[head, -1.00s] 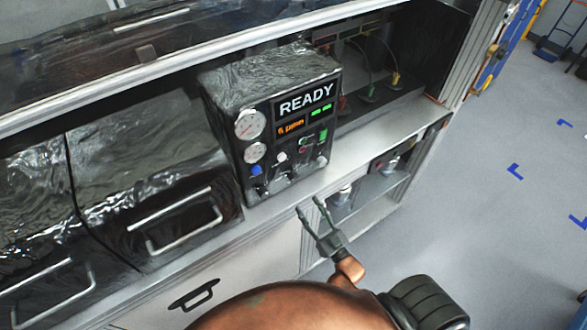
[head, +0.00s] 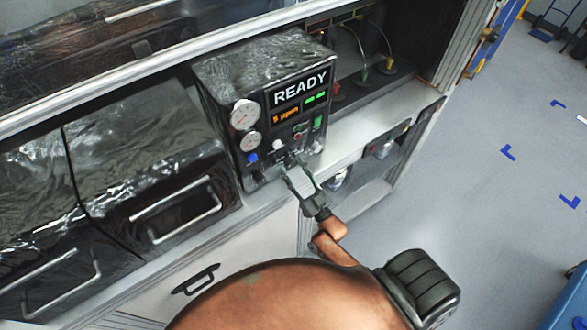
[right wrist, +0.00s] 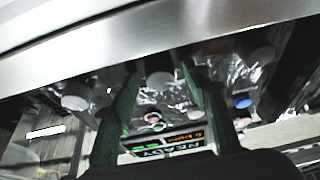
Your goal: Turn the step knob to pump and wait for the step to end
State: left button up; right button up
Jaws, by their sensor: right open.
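The control box (head: 222,88) stands on the bench, and its display (head: 300,90) reads READY with "5 ppm" in orange below. Small controls sit on its front under the display, including a white knob (head: 278,146) and a blue knob (head: 252,158). My right gripper (head: 289,162) is open in front of the lower right of this face and hides part of it. In the right wrist view, a pale round knob (right wrist: 160,80) shows between the two open fingers; I see no clear contact. I cannot read the labels or any knob's pointer. My left gripper is out of view.
Two gauges (head: 245,114) are on the box's left side. Black drawers with bar handles (head: 178,212) stand to the left. A bay with cables (head: 375,72) is behind at right. The bench top right of the box (head: 375,118) is clear.

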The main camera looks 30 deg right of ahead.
jog(key=shift+c, duration=0.3)
jog(key=c, duration=1.1)
jog(key=shift+m, duration=0.4)
jog(key=m+h+p, duration=0.1)
jog(key=m, duration=0.1)
jog(key=m+h+p, duration=0.1)
jog(key=m+h, duration=0.1)
jog(key=m, duration=0.1)
jog(key=shift+a+r+p, duration=0.15)
jog(key=shift+a+p, duration=0.05)
jog(key=shift+p, duration=0.2)
jog(key=shift+a+m+g+h+p, duration=0.1)
jog(key=shift+m+g+h+p, duration=0.55)
jog(key=shift+m, duration=1)
jog(key=shift+a+m+g+h+p, duration=0.1)
jog(key=shift+m+g+h+p, duration=0.15)
jog(key=shift+m+h+p, duration=1.1)
jog(key=shift+m+y, duration=0.4)
jog(key=shift+y, duration=0.1)
